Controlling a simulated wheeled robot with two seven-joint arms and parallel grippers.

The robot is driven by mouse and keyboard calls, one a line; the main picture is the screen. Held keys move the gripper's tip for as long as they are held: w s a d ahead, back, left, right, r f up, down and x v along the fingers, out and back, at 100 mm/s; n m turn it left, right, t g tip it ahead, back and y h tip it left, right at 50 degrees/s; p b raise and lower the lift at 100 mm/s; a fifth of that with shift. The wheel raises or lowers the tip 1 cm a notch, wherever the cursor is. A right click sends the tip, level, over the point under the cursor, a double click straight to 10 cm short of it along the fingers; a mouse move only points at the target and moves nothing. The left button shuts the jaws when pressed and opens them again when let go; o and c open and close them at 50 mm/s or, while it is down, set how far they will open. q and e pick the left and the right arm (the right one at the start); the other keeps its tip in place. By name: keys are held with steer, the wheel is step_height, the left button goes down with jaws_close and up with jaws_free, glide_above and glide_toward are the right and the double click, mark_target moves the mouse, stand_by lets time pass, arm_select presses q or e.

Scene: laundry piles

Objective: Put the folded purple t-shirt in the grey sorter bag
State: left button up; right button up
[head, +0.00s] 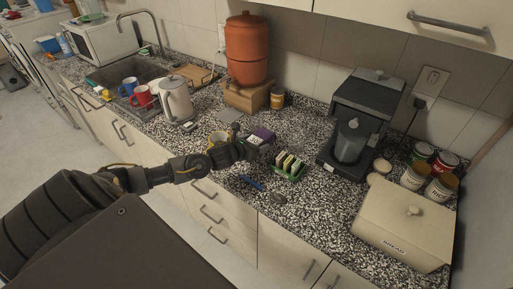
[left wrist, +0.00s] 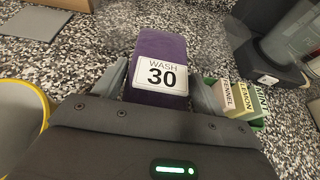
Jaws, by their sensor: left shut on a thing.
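A purple folded item (head: 263,134) with a white label is held above the counter near the middle of the head view. In the left wrist view the purple item (left wrist: 158,50) shows a label reading "WASH 30". My left gripper (head: 253,142) is shut on it, with one grey finger on each side in the left wrist view. Its lower end is hidden by the gripper body. No grey sorter bag shows in either view. My right gripper is not in view.
A coffee machine (head: 354,125), kettle (head: 177,101) and bread bin (head: 403,225) stand on the speckled counter. A blue-handled utensil (head: 252,183) lies in front.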

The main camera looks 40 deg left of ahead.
arm_select(q)
steer(key=shift+w+d+f, duration=0.2)
steer(key=shift+w+f, duration=0.1)
steer(key=shift+f, duration=0.1)
step_height(320, 180, down, 2)
steer(key=shift+p, duration=0.95)
steer(key=shift+f, duration=0.55)
steer(key=shift+f, duration=0.1)
steer(key=o, duration=1.1)
